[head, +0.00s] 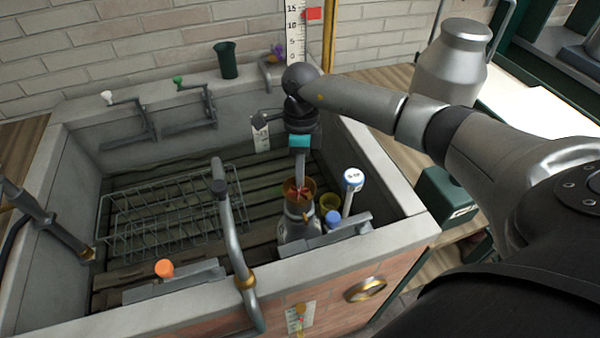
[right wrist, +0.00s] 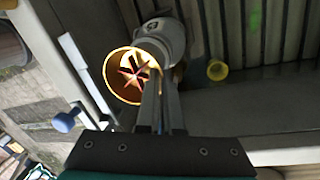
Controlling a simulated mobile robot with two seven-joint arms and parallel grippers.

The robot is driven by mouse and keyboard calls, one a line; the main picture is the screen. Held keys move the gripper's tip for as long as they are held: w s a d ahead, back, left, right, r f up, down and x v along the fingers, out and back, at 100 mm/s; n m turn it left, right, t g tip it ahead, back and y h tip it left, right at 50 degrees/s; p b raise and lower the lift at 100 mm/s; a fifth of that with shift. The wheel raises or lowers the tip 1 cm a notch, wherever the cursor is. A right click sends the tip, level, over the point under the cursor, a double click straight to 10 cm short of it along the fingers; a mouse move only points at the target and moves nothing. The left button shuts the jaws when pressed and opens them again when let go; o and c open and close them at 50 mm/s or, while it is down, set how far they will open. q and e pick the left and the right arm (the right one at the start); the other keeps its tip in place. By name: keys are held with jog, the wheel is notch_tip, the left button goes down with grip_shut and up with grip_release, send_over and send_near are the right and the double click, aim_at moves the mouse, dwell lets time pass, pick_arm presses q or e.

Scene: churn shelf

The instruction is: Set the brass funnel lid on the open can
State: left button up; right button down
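The brass funnel lid (head: 291,188) is a golden cone with red spokes inside. In the head view it is over the mouth of the grey metal can (head: 296,230), which stands upright in the trough. My right gripper (head: 300,176) points down at the lid, its narrow fingers close together. In the right wrist view the fingers (right wrist: 160,88) meet the right edge of the lid (right wrist: 115,86) and appear shut on its rim. The can (right wrist: 162,40) shows behind the lid, partly covered. I cannot tell whether lid and can touch. My left gripper is not in view.
A curved grey pipe (head: 232,230) rises at left. A wire rack (head: 165,215) lies on the slats beyond it.

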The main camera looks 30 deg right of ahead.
jog(key=shift+f, duration=0.3)
jog(key=shift+f+b, duration=0.3)
jog(key=shift+b, duration=0.1)
dwell(0.3)
jog(key=c, duration=1)
grip_release()
notch_tip(320, 180, up, 15)
jog(key=w+d, duration=0.1)
jog(key=w, duration=0.1)
jog(key=shift+w+d+p, duration=0.15)
jog(key=shift+d+p, duration=0.15)
jog(key=shift+p, duration=0.1)
